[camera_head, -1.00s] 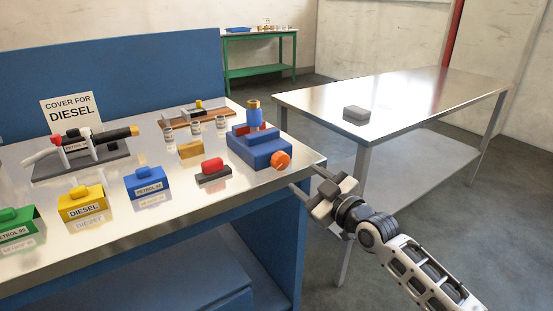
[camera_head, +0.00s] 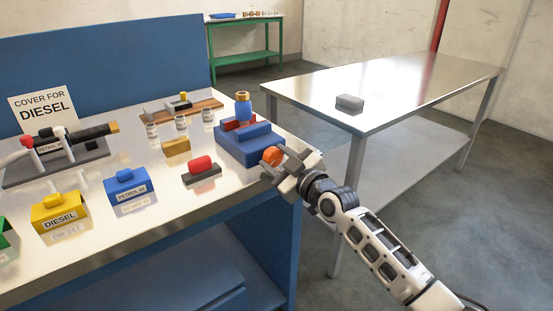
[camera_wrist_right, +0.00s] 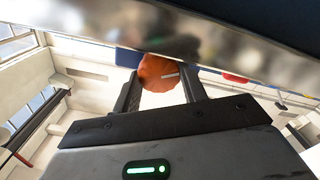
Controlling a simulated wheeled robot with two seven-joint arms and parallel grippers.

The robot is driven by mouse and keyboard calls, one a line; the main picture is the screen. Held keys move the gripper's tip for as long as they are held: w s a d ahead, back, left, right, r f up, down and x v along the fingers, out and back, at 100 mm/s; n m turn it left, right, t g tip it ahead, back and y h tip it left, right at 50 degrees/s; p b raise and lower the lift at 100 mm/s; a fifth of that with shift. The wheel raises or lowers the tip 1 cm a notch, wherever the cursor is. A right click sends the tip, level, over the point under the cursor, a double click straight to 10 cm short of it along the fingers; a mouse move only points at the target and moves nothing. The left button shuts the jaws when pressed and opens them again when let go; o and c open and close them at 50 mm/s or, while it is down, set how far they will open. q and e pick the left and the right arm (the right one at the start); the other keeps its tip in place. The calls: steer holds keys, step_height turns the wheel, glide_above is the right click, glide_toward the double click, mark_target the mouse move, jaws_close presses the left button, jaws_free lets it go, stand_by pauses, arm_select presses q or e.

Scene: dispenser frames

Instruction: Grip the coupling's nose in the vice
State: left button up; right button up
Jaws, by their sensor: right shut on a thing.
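The blue vice (camera_head: 246,147) stands near the right end of the steel bench, with red jaws (camera_head: 232,124) on top. The coupling (camera_head: 243,108), blue with a gold top, stands upright at the jaws. Its lower end is hidden, and I cannot tell whether the jaws touch it. The vice's orange knob (camera_head: 270,156) faces the bench's front right edge. My right gripper (camera_head: 277,162) is shut on this knob. In the right wrist view the knob (camera_wrist_right: 160,74) sits between the two dark fingers. My left gripper is not in view.
Left of the vice are a red block on a dark base (camera_head: 201,171), a brass block (camera_head: 176,146) and small jars (camera_head: 182,124). A nozzle on a stand (camera_head: 60,160) and yellow and blue covers (camera_head: 126,187) lie further left. A steel table (camera_head: 400,92) stands right.

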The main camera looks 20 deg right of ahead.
steer(key=shift+c, duration=0.5)
steer(key=shift+m, duration=0.3)
steer(key=m, duration=0.3)
steer(key=shift+r+p, duration=0.1)
steer(key=shift+p, duration=0.2)
steer(key=m, duration=0.5)
steer(key=shift+w+d+m, duration=0.1)
steer(key=shift+d+m, duration=0.05)
steer(key=shift+m, duration=0.25)
steer(key=o, duration=0.7)
